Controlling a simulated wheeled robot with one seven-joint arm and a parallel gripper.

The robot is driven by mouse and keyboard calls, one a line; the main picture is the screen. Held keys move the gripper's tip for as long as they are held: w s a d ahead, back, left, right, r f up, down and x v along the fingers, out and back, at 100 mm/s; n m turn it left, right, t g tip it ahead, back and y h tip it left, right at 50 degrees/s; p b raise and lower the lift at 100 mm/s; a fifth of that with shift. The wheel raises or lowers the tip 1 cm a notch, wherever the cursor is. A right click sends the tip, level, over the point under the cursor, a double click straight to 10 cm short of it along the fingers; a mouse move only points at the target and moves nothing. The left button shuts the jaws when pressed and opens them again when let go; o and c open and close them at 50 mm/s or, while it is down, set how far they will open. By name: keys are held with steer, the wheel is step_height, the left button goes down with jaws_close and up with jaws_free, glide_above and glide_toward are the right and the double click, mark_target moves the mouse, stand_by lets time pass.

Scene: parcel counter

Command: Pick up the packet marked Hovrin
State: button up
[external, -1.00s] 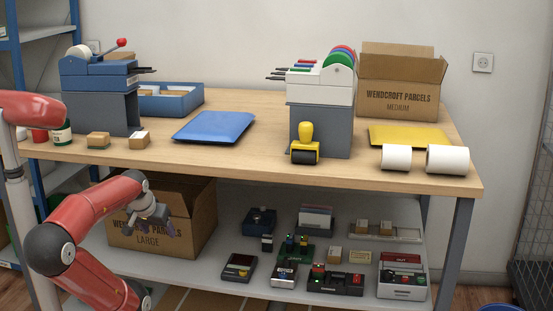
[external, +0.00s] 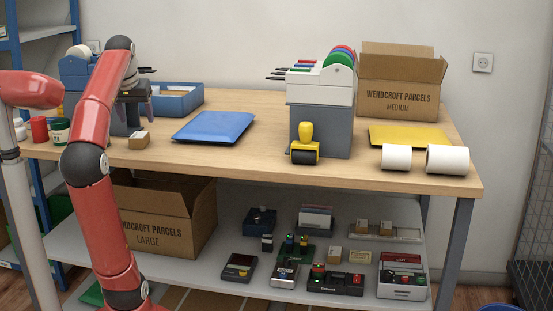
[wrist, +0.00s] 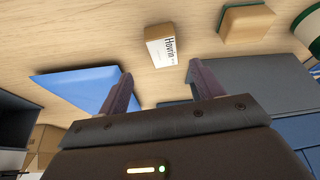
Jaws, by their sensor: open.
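The packet marked Hovrin (wrist: 165,47) is a small brown box with a white label, lying on the wooden counter in the wrist view. In the external view it is the small box (external: 139,141) between the blue mailer and my arm. My gripper (external: 138,112) is above and behind this box, pointing down. In the wrist view my gripper (wrist: 161,80) is open and empty, with the Hovrin packet beyond the gap between its fingertips, apart from them.
A blue mailer (external: 213,127) is right of the packet. A grey stand (wrist: 268,82) is close beside my gripper.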

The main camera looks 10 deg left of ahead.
mark_target(139, 135)
steer(key=x, duration=0.4)
steer(key=b+x, duration=0.1)
steer(key=x, duration=0.2)
steer(key=shift+s+a+f, duration=0.15)
steer(key=shift+s+a, duration=0.05)
steer(key=shift+a, duration=0.05)
steer(key=shift+c, duration=0.5)
steer(key=c, duration=1)
